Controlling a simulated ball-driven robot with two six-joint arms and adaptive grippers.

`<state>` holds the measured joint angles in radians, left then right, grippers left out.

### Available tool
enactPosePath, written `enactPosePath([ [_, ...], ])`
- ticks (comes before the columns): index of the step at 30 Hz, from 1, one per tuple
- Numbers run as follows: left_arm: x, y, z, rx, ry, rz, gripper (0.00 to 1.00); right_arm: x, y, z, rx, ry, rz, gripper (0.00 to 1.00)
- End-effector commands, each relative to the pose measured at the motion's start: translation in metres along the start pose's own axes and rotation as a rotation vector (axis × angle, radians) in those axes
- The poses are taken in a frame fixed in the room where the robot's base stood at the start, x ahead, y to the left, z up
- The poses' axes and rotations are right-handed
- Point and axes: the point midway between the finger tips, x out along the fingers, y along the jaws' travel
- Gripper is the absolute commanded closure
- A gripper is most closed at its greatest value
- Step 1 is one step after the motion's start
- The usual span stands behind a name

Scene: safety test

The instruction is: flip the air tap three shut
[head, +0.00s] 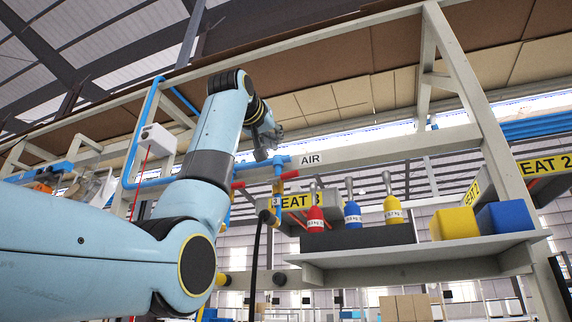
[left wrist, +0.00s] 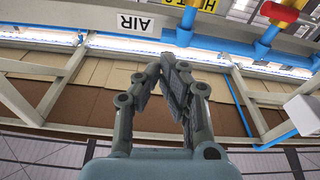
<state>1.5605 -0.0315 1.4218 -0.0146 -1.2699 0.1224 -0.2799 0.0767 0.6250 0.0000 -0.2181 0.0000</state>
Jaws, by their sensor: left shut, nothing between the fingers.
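The AIR sign (head: 311,160) is on the beam; it also shows upside down in the left wrist view (left wrist: 138,24). Beside it, blue air pipes run down with red tap handles. One red handle (head: 289,175) points right from a blue pipe, and another red handle (head: 238,185) lies to its left. The left wrist view shows one red handle (left wrist: 279,12) at top right. My right gripper is out of view.
A shelf (head: 420,250) at right carries red, blue and yellow bottles (head: 353,214) and yellow and blue boxes (head: 455,224). A white box (head: 157,139) with a red cord is at left. A black hose (head: 256,255) hangs below.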

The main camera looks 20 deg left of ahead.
Motion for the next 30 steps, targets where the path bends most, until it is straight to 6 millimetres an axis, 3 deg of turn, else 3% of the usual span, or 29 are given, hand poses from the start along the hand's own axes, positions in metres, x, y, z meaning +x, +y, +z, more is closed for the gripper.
enactPosePath([
  [9, 0.056, 0.001, -0.005, 0.0, -0.006, -0.001, 1.0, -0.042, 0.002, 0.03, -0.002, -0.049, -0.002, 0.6],
  [16, 0.097, 0.0, -0.005, 0.0, -0.004, -0.001, 1.0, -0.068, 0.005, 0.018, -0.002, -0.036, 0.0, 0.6],
  [22, 0.087, 0.0, 0.025, -0.001, -0.002, 0.0, 1.0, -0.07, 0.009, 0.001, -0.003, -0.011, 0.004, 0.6],
  [30, 0.082, 0.0, 0.038, 0.0, -0.001, 0.0, 1.0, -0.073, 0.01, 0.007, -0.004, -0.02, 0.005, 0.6],
])
